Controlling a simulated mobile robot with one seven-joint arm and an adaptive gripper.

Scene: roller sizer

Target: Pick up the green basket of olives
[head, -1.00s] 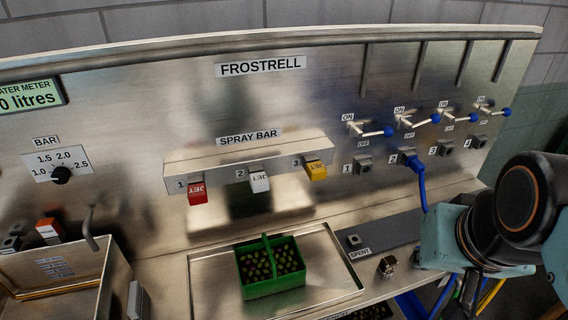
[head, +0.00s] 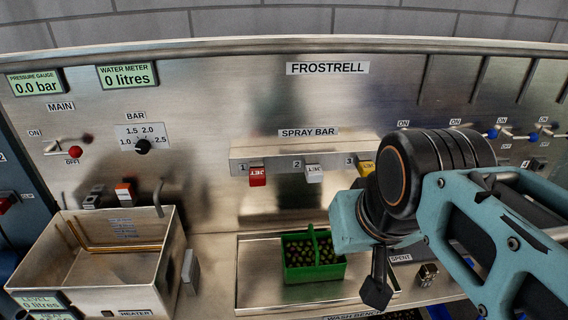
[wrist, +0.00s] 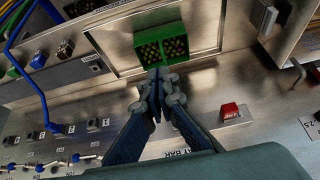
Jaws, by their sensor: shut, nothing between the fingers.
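The green basket (head: 328,270) holds dark olives and has an upright handle across its middle. It stands on the shallow steel tray (head: 252,297) in the head view. In the wrist view the green basket (wrist: 186,35) is beyond the fingertips, and part of its near side is covered by them. My gripper (wrist: 157,80) is shut and empty, its fingers pointing toward the basket. In the head view my gripper (head: 376,292) hangs to the right of the basket, partly hidden by my arm. I cannot tell how far the fingertips are from the basket.
A steel tank (head: 75,283) stands at the left of the bench. The spray bar (head: 270,158) with red, white and yellow nozzles juts from the panel above the tray. Valve levers with blue knobs (head: 545,125) are at the right. A small metal fitting (head: 428,271) sits right of the tray.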

